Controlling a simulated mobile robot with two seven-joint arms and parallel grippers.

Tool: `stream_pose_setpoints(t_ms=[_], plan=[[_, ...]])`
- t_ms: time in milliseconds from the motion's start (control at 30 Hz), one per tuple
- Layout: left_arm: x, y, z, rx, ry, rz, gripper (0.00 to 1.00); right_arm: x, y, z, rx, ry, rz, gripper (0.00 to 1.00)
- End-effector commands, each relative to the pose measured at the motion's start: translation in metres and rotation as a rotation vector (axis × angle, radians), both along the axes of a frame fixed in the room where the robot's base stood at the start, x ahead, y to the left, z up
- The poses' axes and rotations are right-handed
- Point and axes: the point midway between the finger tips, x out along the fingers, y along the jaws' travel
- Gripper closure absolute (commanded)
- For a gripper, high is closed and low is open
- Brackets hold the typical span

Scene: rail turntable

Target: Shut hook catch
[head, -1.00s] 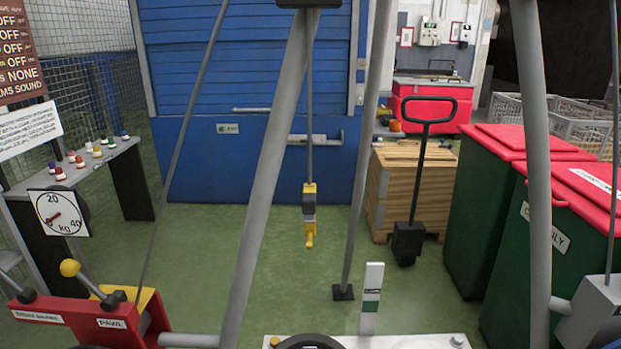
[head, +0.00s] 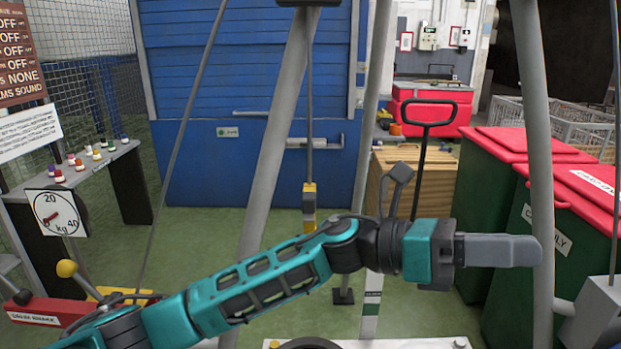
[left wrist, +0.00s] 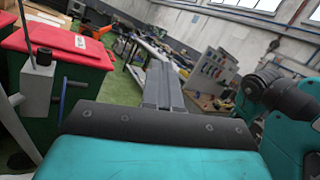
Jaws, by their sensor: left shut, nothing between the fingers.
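The hook block (head: 309,194), yellow and grey, hangs from a rod or cable in the middle of the head view. My left arm passes in front of its lower end, so most of the yellow hook and its catch are hidden. My left gripper (head: 528,251) is shut and empty, its grey fingers pointing right, well to the right of the hook and visually against a grey frame leg. The shut fingers also show in the left wrist view (left wrist: 163,85), where no hook is seen. My right gripper is not in view.
Grey frame legs (head: 540,170) stand around the hook. Green bins with red lids (head: 530,145) are at the right, a wooden crate (head: 390,165) behind. A round kg dial (head: 55,212) and a yellow-knobbed lever (head: 67,269) are at the left. Green floor is open behind the hook.

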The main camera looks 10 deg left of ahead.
Motion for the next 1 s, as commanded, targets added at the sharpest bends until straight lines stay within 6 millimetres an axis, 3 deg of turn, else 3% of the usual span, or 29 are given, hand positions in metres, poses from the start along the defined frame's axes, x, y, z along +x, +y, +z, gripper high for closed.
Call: stream_pose_setpoints(t_ms=[267, 433, 567, 667, 800, 1000], plan=[[-0.006, 0.004, -0.007, 0.276, -0.694, -0.191, 1.00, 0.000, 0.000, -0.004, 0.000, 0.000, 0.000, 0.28], [0.013, 0.031, -0.009, 0.468, -1.067, -0.332, 1.00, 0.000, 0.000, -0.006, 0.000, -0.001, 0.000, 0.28], [0.037, 0.063, 0.000, 0.633, -1.314, -0.451, 1.00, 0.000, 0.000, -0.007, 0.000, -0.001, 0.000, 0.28], [0.057, 0.094, 0.016, 0.774, -1.477, -0.549, 1.00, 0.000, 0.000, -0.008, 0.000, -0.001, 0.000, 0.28], [0.082, 0.143, 0.053, 0.985, -1.648, -0.688, 1.00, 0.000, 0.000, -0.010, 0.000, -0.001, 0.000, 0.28], [0.097, 0.204, 0.109, 1.234, -1.755, -0.845, 1.00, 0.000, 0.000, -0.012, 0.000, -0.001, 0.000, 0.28]])
